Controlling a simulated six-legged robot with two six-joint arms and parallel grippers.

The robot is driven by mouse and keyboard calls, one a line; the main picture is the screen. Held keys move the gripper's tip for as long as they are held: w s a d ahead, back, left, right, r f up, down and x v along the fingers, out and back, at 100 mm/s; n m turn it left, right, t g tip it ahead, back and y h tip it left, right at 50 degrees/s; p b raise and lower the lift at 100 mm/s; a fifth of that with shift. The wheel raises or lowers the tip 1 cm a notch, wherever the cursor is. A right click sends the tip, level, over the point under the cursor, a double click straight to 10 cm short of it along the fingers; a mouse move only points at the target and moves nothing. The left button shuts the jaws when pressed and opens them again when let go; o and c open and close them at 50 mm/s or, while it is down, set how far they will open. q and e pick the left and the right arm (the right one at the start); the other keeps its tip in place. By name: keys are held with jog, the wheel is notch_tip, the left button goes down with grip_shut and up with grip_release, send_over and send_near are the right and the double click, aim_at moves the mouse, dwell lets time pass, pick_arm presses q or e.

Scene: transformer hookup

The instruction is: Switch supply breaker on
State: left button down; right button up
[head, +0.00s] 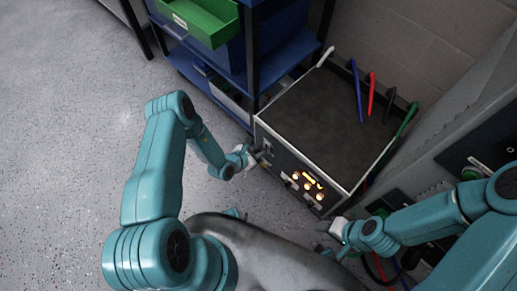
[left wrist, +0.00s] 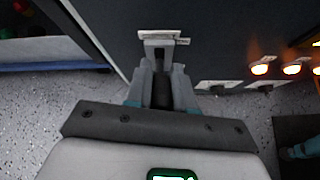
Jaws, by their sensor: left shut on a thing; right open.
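The supply breaker (head: 266,147) is a small switch at the left end of the front panel of a black-topped transformer box (head: 325,120). My left gripper (head: 257,156) is at this end of the panel. In the left wrist view, my left gripper (left wrist: 162,72) is shut on the breaker's handle, below a pale plate (left wrist: 162,35). The fingers hide most of the handle, so its position is unclear. My right gripper (head: 327,240) is open, near the box's lower right corner, apart from the breaker.
Orange lamps (head: 308,186) glow on the panel, and show in the left wrist view (left wrist: 262,69). Blue, red, black and green cables (head: 371,92) rise behind the box. A blue shelf (head: 285,55) with a green bin (head: 205,22) stands behind left. The floor at left is clear.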

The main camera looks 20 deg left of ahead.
pick_arm(q)
jog(key=shift+w, duration=0.15)
jog(key=c, duration=1)
grip_release()
jog(key=shift+o, duration=0.2)
jog(key=p+v, duration=0.4)
jog(key=v, duration=1.2)
jog(key=shift+r, duration=0.2)
jog(key=shift+s+a, duration=0.1)
jog(key=shift+s, duration=0.1)
